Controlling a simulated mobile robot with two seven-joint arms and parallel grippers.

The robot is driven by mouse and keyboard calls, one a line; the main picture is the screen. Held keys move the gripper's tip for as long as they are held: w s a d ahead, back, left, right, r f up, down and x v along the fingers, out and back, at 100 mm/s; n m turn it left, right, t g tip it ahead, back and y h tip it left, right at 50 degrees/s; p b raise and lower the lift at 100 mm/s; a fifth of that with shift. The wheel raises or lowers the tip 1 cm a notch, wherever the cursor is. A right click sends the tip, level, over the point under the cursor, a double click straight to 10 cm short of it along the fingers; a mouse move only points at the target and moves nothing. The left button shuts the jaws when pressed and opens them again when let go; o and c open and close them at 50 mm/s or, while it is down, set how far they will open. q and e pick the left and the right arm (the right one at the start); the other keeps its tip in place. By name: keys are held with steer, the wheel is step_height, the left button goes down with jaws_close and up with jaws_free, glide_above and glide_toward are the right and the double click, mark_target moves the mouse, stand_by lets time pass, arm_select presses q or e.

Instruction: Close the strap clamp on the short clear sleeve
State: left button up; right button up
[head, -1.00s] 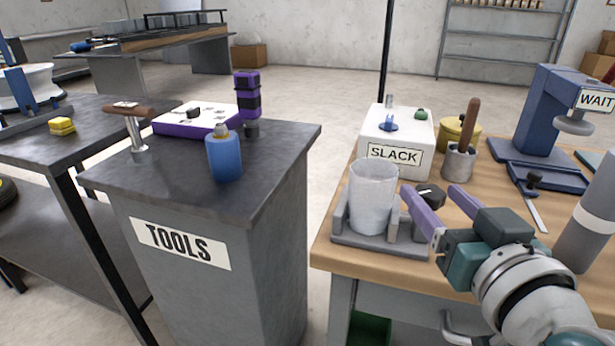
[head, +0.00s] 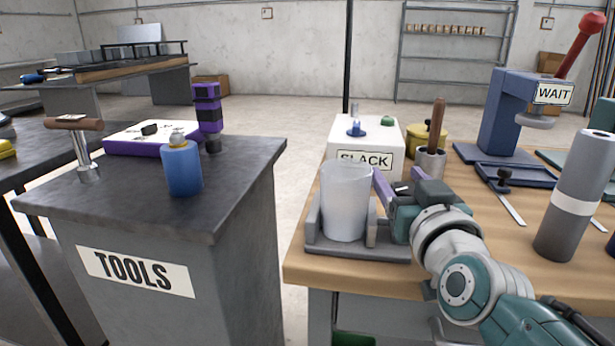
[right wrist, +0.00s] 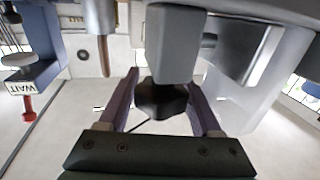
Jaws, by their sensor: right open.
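The short clear sleeve (head: 345,203) stands upright in a grey cradle (head: 390,252) at the front left of the wooden bench. It also shows, pale and see-through, at the right of the right wrist view (right wrist: 245,115). My right gripper (head: 398,184) is just right of the sleeve, with its purple fingers open. In the right wrist view, the fingers (right wrist: 162,84) stand either side of a dark knob (right wrist: 160,100), and the jaws are not shut on it. A strap around the sleeve cannot be made out. My left gripper is out of view.
A white SLACK box (head: 362,137) is behind the sleeve. A cup with a brown-handled tool (head: 431,163) and a blue press (head: 508,125) stand farther back. A grey cylinder (head: 572,205) is to the right. The tools cabinet (head: 165,215) is left, across a gap.

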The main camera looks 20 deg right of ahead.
steer(key=shift+c, duration=0.2)
steer(key=shift+c, duration=0.7)
jaws_close()
steer(key=shift+h+p, duration=0.3)
steer(key=shift+p, duration=0.1)
steer(key=shift+o, duration=0.9)
jaws_free()
steer(key=p+v, duration=0.2)
steer(key=v, duration=0.2)
steer(key=p+v, duration=0.3)
steer(key=v, duration=0.2)
steer(key=shift+s+r, duration=0.2)
steer(key=shift+s, duration=0.05)
steer(key=shift+s+a+f, duration=0.1)
steer(key=shift+s, duration=0.1)
